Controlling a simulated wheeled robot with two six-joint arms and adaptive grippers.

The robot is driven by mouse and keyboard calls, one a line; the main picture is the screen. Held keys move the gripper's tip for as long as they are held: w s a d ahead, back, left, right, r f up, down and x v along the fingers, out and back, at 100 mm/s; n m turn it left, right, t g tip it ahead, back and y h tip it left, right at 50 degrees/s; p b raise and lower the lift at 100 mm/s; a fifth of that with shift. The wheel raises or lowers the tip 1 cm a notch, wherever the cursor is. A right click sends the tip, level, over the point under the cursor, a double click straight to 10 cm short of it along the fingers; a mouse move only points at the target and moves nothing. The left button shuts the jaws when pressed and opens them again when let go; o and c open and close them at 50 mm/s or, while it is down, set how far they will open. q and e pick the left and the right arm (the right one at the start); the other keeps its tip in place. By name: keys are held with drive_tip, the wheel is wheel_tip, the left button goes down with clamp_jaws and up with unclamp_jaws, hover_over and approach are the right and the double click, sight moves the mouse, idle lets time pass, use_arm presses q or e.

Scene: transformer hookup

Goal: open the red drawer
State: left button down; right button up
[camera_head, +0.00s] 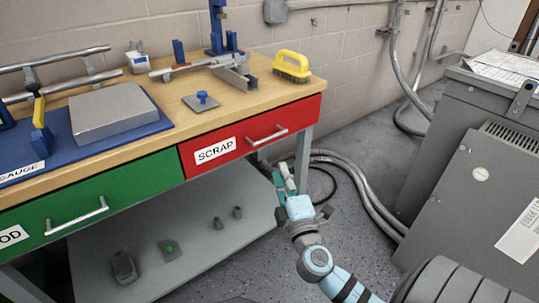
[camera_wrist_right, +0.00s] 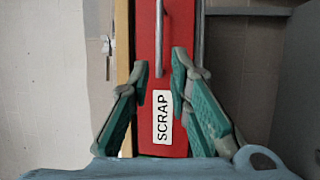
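The red drawer (camera_head: 233,143) with a SCRAP label is at the right end of the workbench front and looks closed, flush with the bench. Its silver bar handle (camera_head: 267,136) is on the right half of its face. My right gripper (camera_head: 284,171) is in front of and a little below the handle, apart from it. In the right wrist view the gripper (camera_wrist_right: 160,68) is open and empty, its teal fingers spread. The handle (camera_wrist_right: 160,38) shows there with its lower end between the fingertips, and the red drawer (camera_wrist_right: 176,125) lies beyond. My left gripper is not in view.
A green drawer (camera_head: 118,185) is left of the red one. A yellow brush (camera_head: 291,66) and metal parts sit on the bench top (camera_head: 190,90). A lower shelf (camera_head: 205,260) holds small items. Hoses lie on the floor behind my right arm, and a grey cabinet (camera_head: 480,200) stands at right.

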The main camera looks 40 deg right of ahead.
sight(270, 138)
drive_tip(key=x, duration=1.3)
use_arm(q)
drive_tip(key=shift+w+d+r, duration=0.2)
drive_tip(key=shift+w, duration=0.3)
use_arm(e)
drive_tip(key=shift+w+d+r, duration=0.1)
drive_tip(key=shift+w, duration=0.2)
